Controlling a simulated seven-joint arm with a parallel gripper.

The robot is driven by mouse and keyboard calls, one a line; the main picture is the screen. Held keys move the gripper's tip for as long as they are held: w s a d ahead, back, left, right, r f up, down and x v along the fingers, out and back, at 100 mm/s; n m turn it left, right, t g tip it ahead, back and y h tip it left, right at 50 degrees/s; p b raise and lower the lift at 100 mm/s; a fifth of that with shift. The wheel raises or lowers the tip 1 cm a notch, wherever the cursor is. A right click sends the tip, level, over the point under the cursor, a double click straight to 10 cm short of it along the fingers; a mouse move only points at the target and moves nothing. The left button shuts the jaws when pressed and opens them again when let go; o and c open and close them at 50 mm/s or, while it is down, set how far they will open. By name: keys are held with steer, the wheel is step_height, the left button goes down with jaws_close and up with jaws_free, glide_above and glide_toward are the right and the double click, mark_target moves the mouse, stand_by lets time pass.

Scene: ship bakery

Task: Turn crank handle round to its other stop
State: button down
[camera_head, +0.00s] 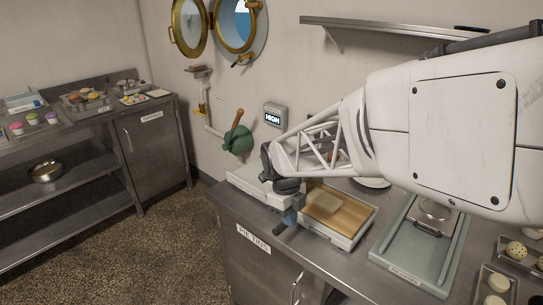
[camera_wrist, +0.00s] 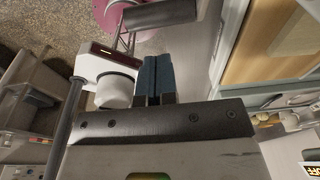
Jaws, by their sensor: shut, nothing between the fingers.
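The crank is a green round body (camera_head: 238,142) on the wall in the head view, on the end of a pale pipe. Its wooden handle (camera_head: 238,117) points up and slightly right. My gripper (camera_head: 284,224) is over the front edge of the steel counter, below and to the right of the crank and well apart from it. Its blue fingers are pressed together with nothing between them, as the wrist view (camera_wrist: 155,77) also shows. I cannot make out the crank in the wrist view.
A tray with a wooden board (camera_head: 347,212) lies on the counter (camera_head: 235,210) beside my gripper. A green tray (camera_head: 399,255) is farther right. Open floor (camera_head: 150,240) lies left of the counter.

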steer(key=shift+w+a+f, duration=0.25)
steer(key=shift+f, duration=0.25)
steer(key=shift+w+a+f, duration=0.2)
steer(key=shift+a+f, duration=0.05)
steer(key=shift+f, duration=0.2)
